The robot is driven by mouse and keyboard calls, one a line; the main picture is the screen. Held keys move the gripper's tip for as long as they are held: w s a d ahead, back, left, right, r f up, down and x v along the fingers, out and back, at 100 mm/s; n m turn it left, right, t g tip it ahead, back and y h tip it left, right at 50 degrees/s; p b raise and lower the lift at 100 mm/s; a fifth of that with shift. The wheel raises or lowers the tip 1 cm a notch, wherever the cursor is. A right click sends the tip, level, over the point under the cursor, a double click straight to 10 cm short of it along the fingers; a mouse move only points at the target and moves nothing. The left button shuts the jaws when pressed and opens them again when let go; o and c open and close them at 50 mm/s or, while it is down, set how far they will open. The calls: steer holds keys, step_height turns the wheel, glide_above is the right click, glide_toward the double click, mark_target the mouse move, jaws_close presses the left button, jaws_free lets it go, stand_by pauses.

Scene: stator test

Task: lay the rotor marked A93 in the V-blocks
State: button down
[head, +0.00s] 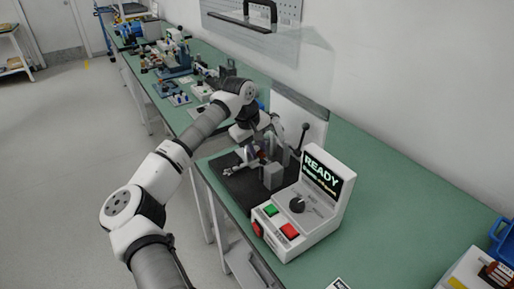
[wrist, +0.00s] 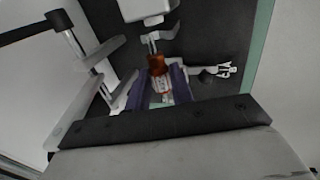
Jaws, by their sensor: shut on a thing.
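The rotor (wrist: 157,66) shows in the wrist view with an orange-copper winding, a thin shaft toward the top and a pale label with marks too small to read. My gripper (wrist: 163,88) is shut on it, with a purple-lined finger on either side. In the head view my gripper (head: 257,150) is low over the black base of the test station, and the rotor is mostly hidden by it. A grey block (head: 273,177) stands on the base in front of the gripper. The V-blocks are not clearly visible; I cannot tell whether the rotor touches them.
The tester (head: 300,205) shows READY and has green and red buttons and a black knob. A clear guard (head: 300,75) and a black-knobbed lever (head: 304,128) are close to the arm. Several parts crowd the far bench. The green bench right of the tester is mostly clear.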

steer(key=shift+f+b, duration=0.7)
steer(key=shift+f, duration=0.25)
steer(key=shift+f+b, duration=0.25)
steer(key=shift+b, duration=0.05)
stand_by(0.4)
steer(key=c, duration=1.1)
jaws_free()
steer(key=shift+c, duration=0.2)
steer(key=b+v, duration=0.2)
steer(key=v, duration=1.2)
steer(key=shift+b, duration=0.3)
steer(key=shift+s+f, duration=0.1)
steer(key=shift+f, duration=0.05)
